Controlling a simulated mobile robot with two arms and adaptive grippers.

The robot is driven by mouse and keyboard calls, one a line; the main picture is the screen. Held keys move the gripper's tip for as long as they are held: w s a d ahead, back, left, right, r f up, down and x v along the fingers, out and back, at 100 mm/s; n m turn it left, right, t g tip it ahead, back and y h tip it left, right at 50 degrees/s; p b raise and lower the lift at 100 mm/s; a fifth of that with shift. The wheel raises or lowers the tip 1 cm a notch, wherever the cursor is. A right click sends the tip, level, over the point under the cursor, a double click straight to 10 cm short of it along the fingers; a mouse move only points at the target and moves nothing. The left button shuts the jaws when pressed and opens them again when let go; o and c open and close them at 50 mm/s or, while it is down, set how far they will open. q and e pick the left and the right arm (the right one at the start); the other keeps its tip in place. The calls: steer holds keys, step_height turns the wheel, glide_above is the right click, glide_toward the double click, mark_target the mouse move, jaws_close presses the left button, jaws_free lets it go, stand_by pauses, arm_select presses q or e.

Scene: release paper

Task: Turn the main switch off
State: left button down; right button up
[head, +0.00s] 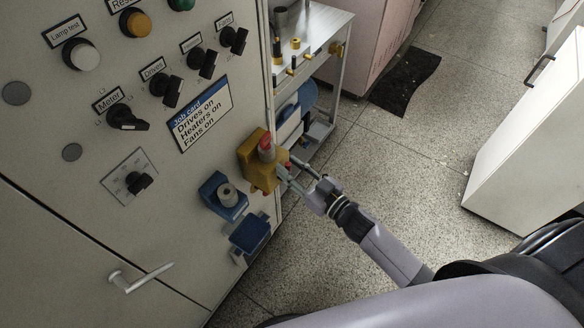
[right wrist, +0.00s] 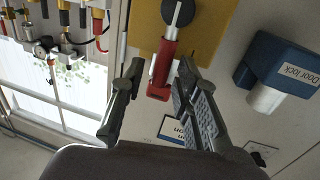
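The main switch is a yellow box (head: 258,178) with a red handle (head: 266,146), on the right edge of the grey cabinet front. In the right wrist view, the red handle (right wrist: 163,72) hangs down from a dark round hub on the yellow plate (right wrist: 205,28). My right gripper (head: 284,172) is just to the right of the yellow box in the head view. In the right wrist view, my right gripper (right wrist: 157,76) is open, its fingers on either side of the handle; contact cannot be told. My left gripper is not in view.
Below the switch are a blue door lock (head: 222,195), also in the right wrist view (right wrist: 277,65), and another blue block (head: 249,234). Black knobs (head: 166,90) and a job card (head: 200,113) are on the panel. A metal cart (head: 322,22) stands behind. Open floor (head: 400,170) lies right.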

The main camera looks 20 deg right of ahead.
jaws_close()
stand_by(0.6)
